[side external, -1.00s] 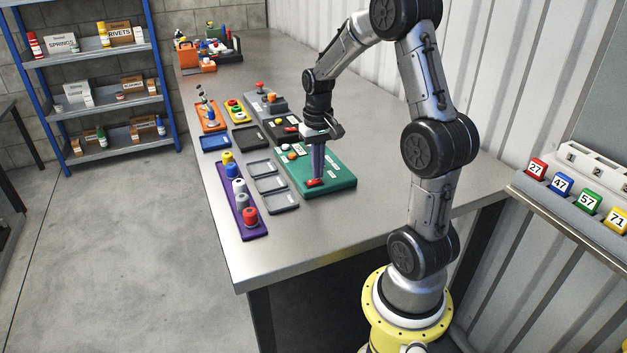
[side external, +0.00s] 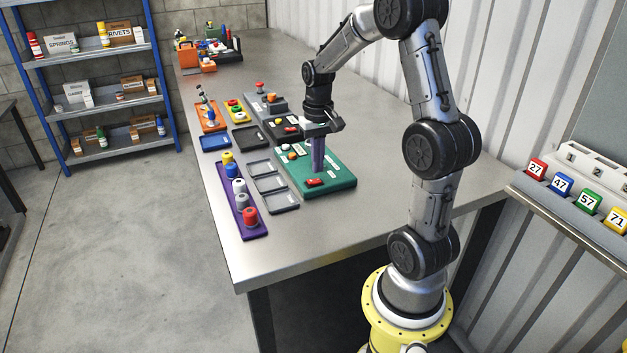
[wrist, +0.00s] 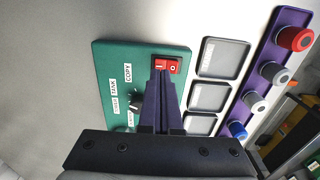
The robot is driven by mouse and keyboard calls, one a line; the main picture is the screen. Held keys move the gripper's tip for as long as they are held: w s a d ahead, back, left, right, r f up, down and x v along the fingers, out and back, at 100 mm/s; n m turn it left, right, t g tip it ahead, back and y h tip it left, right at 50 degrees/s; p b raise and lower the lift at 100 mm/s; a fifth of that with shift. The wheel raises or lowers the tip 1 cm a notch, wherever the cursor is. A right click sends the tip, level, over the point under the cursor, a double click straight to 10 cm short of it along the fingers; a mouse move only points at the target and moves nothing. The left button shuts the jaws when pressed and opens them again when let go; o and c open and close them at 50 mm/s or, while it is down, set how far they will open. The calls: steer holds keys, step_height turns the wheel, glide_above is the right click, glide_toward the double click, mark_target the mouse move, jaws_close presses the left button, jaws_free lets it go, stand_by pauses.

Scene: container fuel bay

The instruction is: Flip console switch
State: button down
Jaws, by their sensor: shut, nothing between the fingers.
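The green console (side external: 340,180) lies flat on the bench, with a red rocker switch (side external: 314,182) near its front edge. In the wrist view the switch (wrist: 166,65) is marked with white "I" and "O" on its two halves. My gripper (side external: 318,172) points down just above and behind the switch, its purple fingers together and empty. In the wrist view the fingertips (wrist: 161,76) partly cover the switch's lower edge. A small gap seems to separate tips and switch in the side view. Which half of the rocker is pressed is too small to tell.
A black knob (wrist: 135,101) and white labels share the console. Grey trays (side external: 270,183) lie left of it, then a purple rack (side external: 243,222) with several coloured knobs. A black panel (side external: 284,129) sits behind. The bench front is clear.

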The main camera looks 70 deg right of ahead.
mark_target(316, 180)
step_height(316, 180, up, 5)
steer(key=shift+f, duration=0.2)
stand_by(0.4)
steer(key=s+a+r+n+t+h, duration=0.1)
steer(key=a+r+n+t, duration=0.15)
steer(key=a+r, duration=0.4)
steer(key=a+r+n+t, duration=0.1)
steer(key=a+r+n, duration=0.2)
steer(key=a, duration=0.6)
steer(key=s+a+f+n+t+y, duration=0.1)
steer(key=s+a+f+n+t, duration=0.1)
steer(key=s+a, duration=0.5)
steer(key=s+f+n, duration=0.1)
steer(key=s, duration=0.2)
steer(key=shift+a+f, duration=0.25)
steer(key=shift+f, duration=0.15)
